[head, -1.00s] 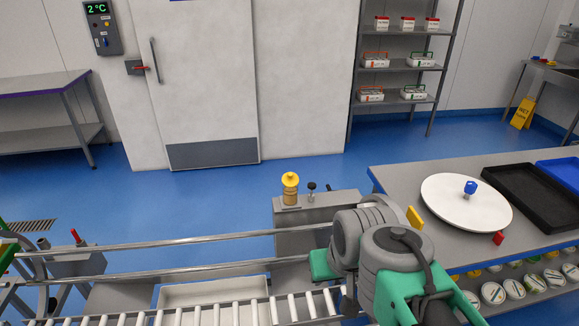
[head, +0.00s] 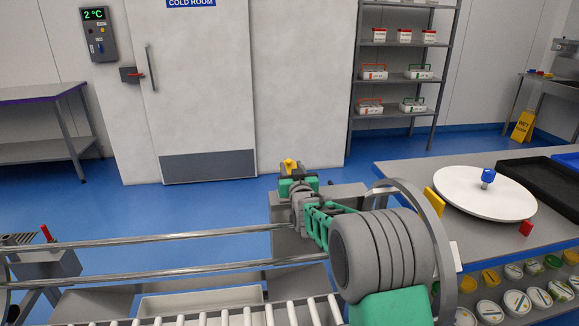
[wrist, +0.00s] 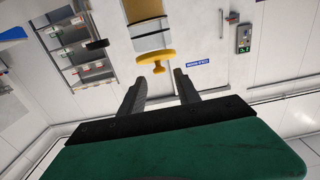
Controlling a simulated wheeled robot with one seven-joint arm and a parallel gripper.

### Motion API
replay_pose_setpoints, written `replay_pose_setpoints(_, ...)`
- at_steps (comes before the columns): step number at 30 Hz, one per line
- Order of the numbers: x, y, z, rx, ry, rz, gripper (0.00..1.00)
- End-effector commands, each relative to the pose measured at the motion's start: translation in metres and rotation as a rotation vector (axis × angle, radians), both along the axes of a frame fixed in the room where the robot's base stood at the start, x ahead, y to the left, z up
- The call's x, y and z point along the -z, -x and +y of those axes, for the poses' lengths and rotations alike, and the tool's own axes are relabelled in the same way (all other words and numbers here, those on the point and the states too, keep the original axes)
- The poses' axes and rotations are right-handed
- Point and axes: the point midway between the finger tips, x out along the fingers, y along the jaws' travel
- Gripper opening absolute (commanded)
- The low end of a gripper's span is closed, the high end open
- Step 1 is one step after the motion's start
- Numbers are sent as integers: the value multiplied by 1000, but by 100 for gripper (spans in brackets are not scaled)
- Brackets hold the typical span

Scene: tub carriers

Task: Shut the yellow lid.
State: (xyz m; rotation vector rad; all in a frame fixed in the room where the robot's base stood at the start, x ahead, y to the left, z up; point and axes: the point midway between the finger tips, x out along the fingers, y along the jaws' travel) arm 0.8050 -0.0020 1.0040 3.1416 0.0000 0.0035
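The yellow lid (wrist: 155,58) is a round disc with a knob, on the end of an amber and pale jar (wrist: 148,28) in the wrist view, where the room appears upside down. I cannot tell how tightly it sits on the jar. In the head view the yellow lid (head: 289,166) shows just above my gripper (head: 291,184), which hides the jar. In the wrist view my gripper (wrist: 158,86) has its two fingers spread apart with nothing between them. The lid lies just beyond the fingertips, apart from them.
The jar's grey stand (head: 340,192) is behind the metal rails and roller conveyor (head: 215,312). At right a grey table holds a white turntable (head: 470,200) and black tray (head: 545,185). A shelf rack (head: 400,91) and cold room door (head: 200,90) stand behind, with clear floor between.

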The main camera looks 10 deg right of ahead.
Motion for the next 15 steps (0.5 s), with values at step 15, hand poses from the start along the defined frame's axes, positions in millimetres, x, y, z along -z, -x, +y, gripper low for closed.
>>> replay_pose_setpoints(15, 0, -37, 0, 0, 0, 2, 39)
